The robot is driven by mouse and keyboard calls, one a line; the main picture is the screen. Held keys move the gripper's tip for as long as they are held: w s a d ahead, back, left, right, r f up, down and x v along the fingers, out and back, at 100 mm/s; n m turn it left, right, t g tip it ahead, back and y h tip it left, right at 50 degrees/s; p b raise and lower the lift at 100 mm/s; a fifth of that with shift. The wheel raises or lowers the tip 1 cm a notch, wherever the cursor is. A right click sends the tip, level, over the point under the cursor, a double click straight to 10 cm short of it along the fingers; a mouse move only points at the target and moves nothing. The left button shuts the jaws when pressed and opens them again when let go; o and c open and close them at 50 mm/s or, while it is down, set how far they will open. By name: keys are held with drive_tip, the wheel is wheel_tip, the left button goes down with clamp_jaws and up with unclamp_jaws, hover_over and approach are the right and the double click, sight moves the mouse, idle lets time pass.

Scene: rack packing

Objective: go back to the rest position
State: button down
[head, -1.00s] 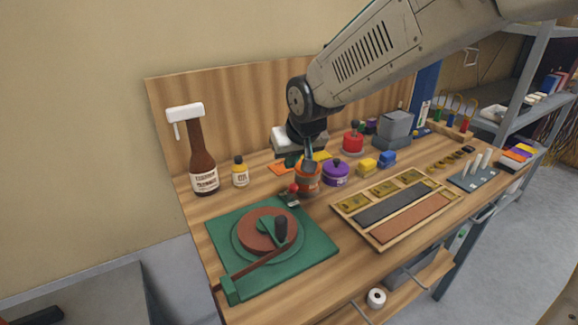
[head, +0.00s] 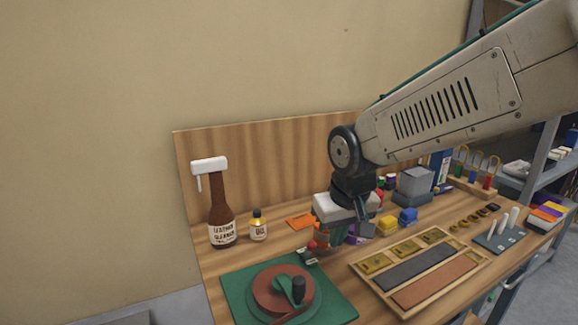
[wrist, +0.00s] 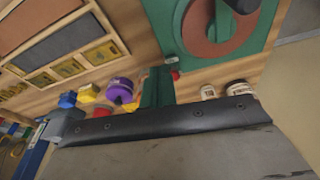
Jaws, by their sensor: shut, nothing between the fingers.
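My gripper (head: 345,238) hangs from the wrist over the workbench, in front of the wooden back board. It is shut and nothing shows held in it. It covers part of the small pots behind it, including the purple one. In the wrist view the green finger part (wrist: 157,88) points at the bench, beside the purple pot (wrist: 120,90). I cannot tell its exact height above the bench.
A leather cleaner bottle (head: 222,234) and a small bottle (head: 259,228) stand left. A green turntable base (head: 335,300) lies in front. A wooden tray (head: 358,268), yellow block (head: 388,226) and blue block (head: 408,216) are right. Open air lies above the bench.

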drive_tip(key=s+d+r+m, duration=0.1)
drive_tip(key=s+d+r, duration=0.1)
drive_tip(key=s+d, duration=0.5)
drive_tip(key=s+d+r+m+g, duration=0.1)
drive_tip(key=s+d+r+m, duration=0.1)
drive_tip(key=s+d, duration=0.6)
drive_tip(key=shift+s+d+g+h, duration=0.25)
drive_tip(key=shift+s+g+h, duration=0.05)
drive_tip(key=shift+s, duration=3.35)
